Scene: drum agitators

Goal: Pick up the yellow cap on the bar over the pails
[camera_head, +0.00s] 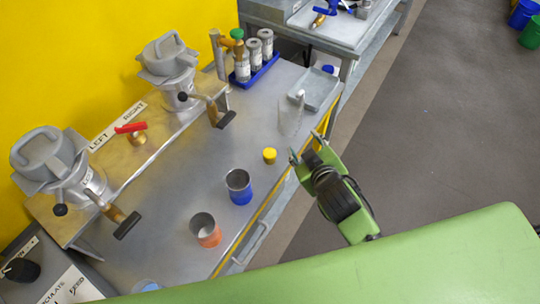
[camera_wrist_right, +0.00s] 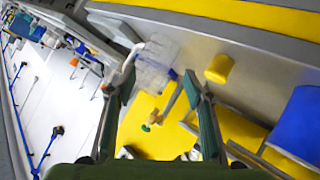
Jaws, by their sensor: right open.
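The yellow cap (camera_head: 269,155) is a small short cylinder standing on the grey bench top, near its front edge and beyond the blue pail (camera_head: 239,187). An orange pail (camera_head: 206,230) stands nearer me on the same bench. I see no bar under the cap. My right gripper (camera_head: 306,147) is open and empty, to the right of the cap and apart from it. In the right wrist view the cap (camera_wrist_right: 219,68) is to the right of the open fingers (camera_wrist_right: 160,85), and part of the blue pail (camera_wrist_right: 300,120) shows at the right edge. My left gripper is out of view.
Two grey lidded vessels (camera_head: 168,58) with crank handles stand at the back left. A blue rack (camera_head: 254,72) of grey cylinders and a shallow grey tray (camera_head: 317,88) are at the far end. A clear object (camera_head: 291,118) stands beyond the cap. The floor at right is open.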

